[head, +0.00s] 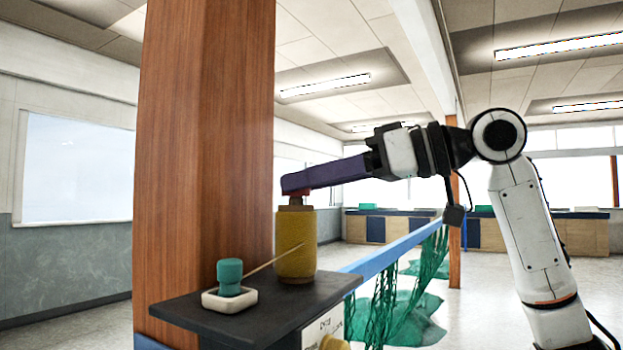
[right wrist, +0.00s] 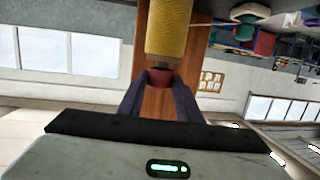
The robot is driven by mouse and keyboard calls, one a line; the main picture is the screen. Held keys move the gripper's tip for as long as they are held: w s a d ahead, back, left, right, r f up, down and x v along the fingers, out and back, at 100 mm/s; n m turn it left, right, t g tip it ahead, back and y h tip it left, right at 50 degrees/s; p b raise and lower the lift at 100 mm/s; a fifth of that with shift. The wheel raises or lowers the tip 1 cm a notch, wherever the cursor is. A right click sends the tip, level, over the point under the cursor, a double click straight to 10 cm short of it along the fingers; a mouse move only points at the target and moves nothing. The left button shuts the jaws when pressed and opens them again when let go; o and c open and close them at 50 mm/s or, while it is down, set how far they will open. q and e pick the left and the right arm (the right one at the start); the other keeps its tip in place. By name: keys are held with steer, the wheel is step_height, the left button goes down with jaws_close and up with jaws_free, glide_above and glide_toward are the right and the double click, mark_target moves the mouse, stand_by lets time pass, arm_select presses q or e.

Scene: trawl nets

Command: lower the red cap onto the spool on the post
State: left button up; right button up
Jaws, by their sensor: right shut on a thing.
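The yellow spool (head: 296,247) stands upright on a dark shelf (head: 240,312) against the wooden post (head: 205,150). It also shows in the right wrist view (right wrist: 168,28). My right gripper (head: 298,184), with dark purple fingers, is directly above the spool and shut on the red cap (head: 296,199). In the right wrist view the red cap (right wrist: 160,78) sits between the fingertips, in line with the spool's end. A short brownish neck shows between cap and spool. I cannot tell if the cap touches it. The fingers hide part of the cap. My left gripper is not in view.
A teal knobbed object (head: 230,276) stands in a white dish (head: 230,300) left of the spool. A thin wooden stick (head: 272,260) slants between them. A blue rail (head: 390,252) with green netting (head: 400,290) runs behind the shelf on the right.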

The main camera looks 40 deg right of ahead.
steer(key=shift+f, duration=0.35)
steer(key=o, duration=1.1)
steer(key=b+v, duration=0.1)
steer(key=v, duration=0.9)
steer(key=shift+s, duration=0.15)
